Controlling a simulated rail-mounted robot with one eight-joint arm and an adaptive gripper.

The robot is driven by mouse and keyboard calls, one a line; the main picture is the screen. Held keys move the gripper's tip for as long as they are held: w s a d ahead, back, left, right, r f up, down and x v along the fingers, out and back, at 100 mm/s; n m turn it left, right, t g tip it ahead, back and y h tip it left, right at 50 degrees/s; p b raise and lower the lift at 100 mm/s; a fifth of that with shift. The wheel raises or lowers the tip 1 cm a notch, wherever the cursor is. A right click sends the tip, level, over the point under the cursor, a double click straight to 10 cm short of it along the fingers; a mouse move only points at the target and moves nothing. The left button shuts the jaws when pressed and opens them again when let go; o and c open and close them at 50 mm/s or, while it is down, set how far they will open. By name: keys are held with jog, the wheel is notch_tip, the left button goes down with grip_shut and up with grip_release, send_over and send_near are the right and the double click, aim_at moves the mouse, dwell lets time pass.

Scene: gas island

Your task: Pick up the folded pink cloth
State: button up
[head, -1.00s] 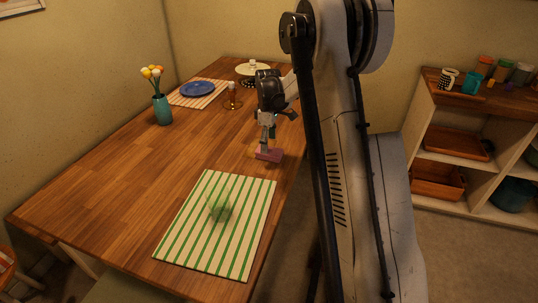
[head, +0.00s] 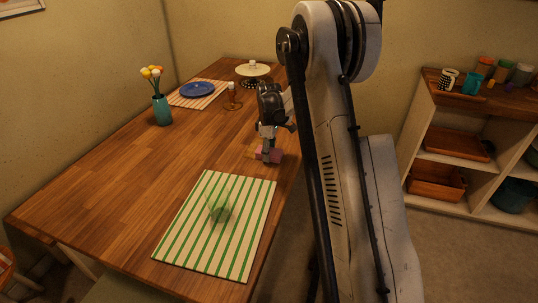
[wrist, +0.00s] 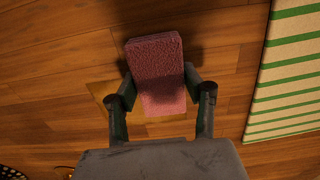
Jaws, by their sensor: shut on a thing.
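The folded pink cloth (head: 275,156) is at the right edge of the wooden table, just beyond the striped placemat. It fills the space between my fingers in the wrist view (wrist: 156,68), where it looks like a thick, fuzzy block. My gripper (head: 267,157) points down over it and is shut on it, with one finger (wrist: 158,82) pressed on each side. The far end of the cloth sticks out past the fingertips. I cannot tell whether the cloth touches the table or is slightly above it.
A green-striped placemat (head: 190,235) with a clear green glass (head: 219,212) lies nearer. A flower vase (head: 162,110), blue plate (head: 198,89), candlestick (head: 232,98) and cake stand (head: 252,69) stand farther back. A shelf unit (head: 465,145) is at right. The table's middle is clear.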

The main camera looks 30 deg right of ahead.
jog(key=shift+c, duration=0.2)
jog(key=shift+r, duration=0.5)
jog(key=r, duration=0.2)
jog(key=a+r, duration=0.1)
jog(key=shift+s+r+p, duration=0.1)
jog(key=shift+r+p, duration=0.25)
jog(key=shift+r, duration=0.05)
jog(key=s+a+r, duration=0.2)
jog(key=a+r, duration=0.4)
jog(key=a, duration=0.4)
jog(key=shift+s+a+p, duration=0.2)
jog(key=shift+s+p, duration=0.2)
jog(key=shift+r, duration=0.1)
jog(key=o, duration=0.5)
jog(key=shift+c, duration=1.4)
jog(key=shift+w+d, duration=0.1)
